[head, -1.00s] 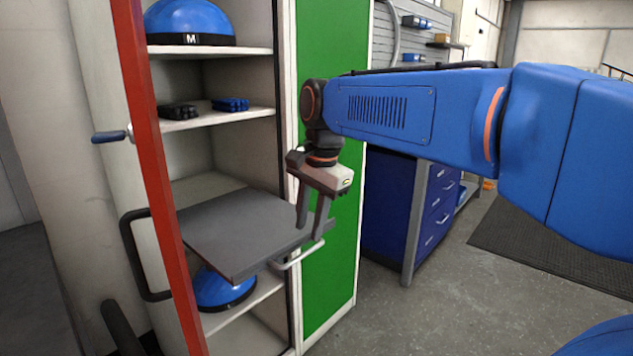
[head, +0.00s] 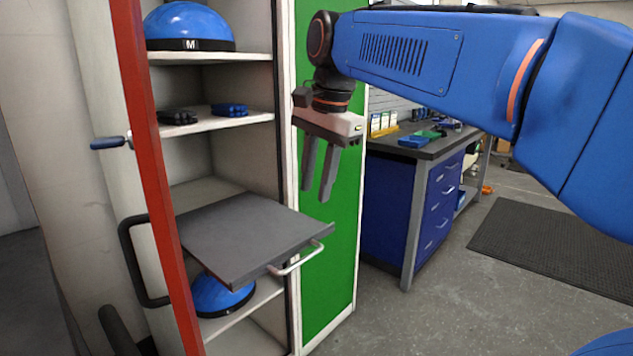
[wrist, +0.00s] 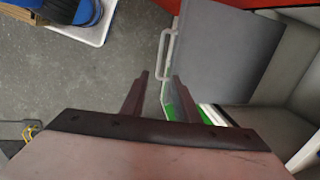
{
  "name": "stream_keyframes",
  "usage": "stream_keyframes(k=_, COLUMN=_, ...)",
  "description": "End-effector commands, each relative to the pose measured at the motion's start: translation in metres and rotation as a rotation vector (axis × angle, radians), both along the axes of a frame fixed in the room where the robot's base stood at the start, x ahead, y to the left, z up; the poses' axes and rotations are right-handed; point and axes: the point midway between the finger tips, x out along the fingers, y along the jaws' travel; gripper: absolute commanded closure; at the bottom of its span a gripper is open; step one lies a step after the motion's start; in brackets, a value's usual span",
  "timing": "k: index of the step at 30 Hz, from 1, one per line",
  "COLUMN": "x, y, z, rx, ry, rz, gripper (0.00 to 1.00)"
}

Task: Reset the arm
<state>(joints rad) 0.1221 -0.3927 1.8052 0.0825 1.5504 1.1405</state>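My gripper (head: 318,198) hangs fingers-down in front of the green door panel (head: 331,235) in the head view. Its two fingers are apart with nothing between them. It is above and to the right of a grey pull-out tray (head: 240,240) with a light bar handle (head: 296,262). In the wrist view, the gripper's fingers (wrist: 156,78) stand apart near the tray's handle (wrist: 164,58), and the grey tray (wrist: 228,50) lies beyond. The gripper appears clear of the handle.
The cabinet has a red-edged open door (head: 150,150) at the left. Its shelves hold a blue helmet-like dome (head: 188,22), small dark and blue items, and another dome (head: 222,296) below. A blue drawer workbench (head: 398,210) stands right. Open floor (head: 430,310) lies in front.

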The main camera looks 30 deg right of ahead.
Motion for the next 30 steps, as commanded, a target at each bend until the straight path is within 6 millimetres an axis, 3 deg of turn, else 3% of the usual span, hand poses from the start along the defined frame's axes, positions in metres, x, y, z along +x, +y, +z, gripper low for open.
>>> stream_keyframes(k=9, x=-0.001, y=0.0, z=-0.002, rx=-0.002, ry=-0.002, rz=0.007, gripper=0.72)
stream_keyframes(k=14, x=-0.012, y=0.004, z=-0.022, rx=-0.03, ry=-0.027, rz=0.11, gripper=0.72)
stream_keyframes(k=20, x=-0.044, y=0.012, z=-0.087, rx=-0.125, ry=-0.096, rz=0.421, gripper=0.72)
stream_keyframes(k=27, x=-0.09, y=0.019, z=-0.187, rx=-0.289, ry=-0.183, rz=0.87, gripper=0.72)
stream_keyframes(k=30, x=-0.105, y=0.02, z=-0.22, rx=-0.349, ry=-0.209, rz=1.018, gripper=0.72)
